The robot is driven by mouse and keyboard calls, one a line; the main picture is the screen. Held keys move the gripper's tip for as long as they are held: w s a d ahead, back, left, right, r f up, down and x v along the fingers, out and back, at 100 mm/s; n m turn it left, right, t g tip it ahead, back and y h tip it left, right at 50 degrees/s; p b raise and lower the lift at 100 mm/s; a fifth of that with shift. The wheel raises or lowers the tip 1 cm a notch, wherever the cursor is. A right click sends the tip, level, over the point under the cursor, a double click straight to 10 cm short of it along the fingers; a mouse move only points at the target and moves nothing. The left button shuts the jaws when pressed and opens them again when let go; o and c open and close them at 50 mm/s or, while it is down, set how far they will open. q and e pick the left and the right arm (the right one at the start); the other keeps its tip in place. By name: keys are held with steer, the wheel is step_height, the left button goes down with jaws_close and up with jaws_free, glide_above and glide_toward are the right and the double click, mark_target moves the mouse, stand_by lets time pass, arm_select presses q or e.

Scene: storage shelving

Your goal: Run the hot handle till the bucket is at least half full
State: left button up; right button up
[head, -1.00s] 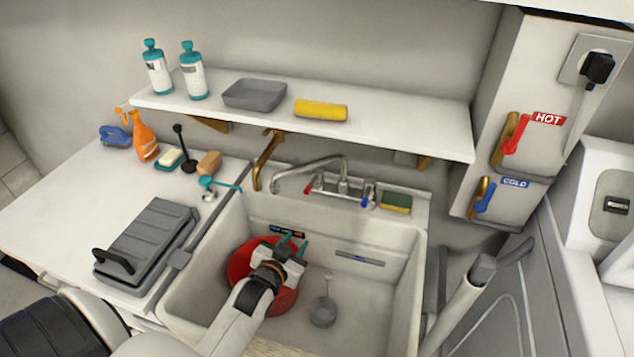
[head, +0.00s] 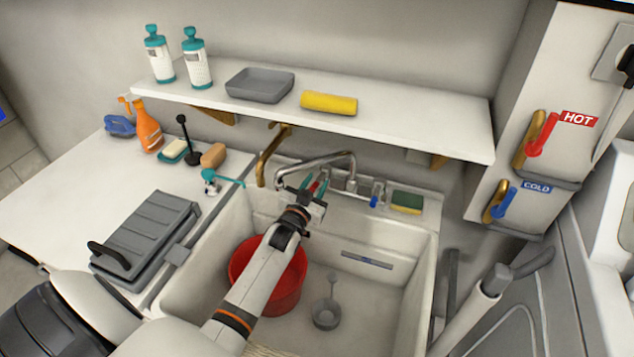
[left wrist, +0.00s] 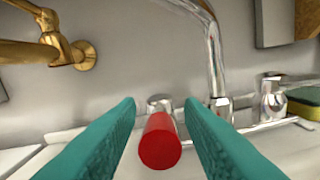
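The red bucket (head: 289,287) stands in the sink (head: 395,300), partly hidden by my left arm; I cannot tell its water level. The chrome tap (head: 330,158) has its spout above the back of the sink, and no water stream shows. Its red handle (head: 317,186) is at my left gripper (head: 312,190). In the left wrist view the red handle (left wrist: 160,142) points at the camera between the teal fingers of the left gripper (left wrist: 162,125). The fingers are open, with a gap on each side of it. The blue handle (head: 375,199) is to the right.
A red lever under a HOT sign (head: 580,119) and a blue lever (head: 503,203) marked COLD are on the right-hand wall. A brass pipe (head: 268,155) is left of the tap. A sponge (head: 406,201) lies to the right. A shelf (head: 400,125) overhangs behind.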

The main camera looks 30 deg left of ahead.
arm_select(q)
steer(key=shift+w+a, duration=0.15)
steer(key=shift+w, duration=0.5)
jaws_close()
steer(key=shift+a+r+m+h, duration=0.15)
steer(key=shift+a+m+h, duration=0.15)
steer(key=shift+h, duration=0.1)
steer(key=shift+s+a+m+h, duration=0.1)
steer(key=shift+a+m+h, duration=0.1)
steer(key=shift+m+h, duration=0.35)
steer(key=shift+a+m+h, duration=0.2)
steer(key=shift+m+h, duration=0.05)
steer(key=shift+h, duration=0.5)
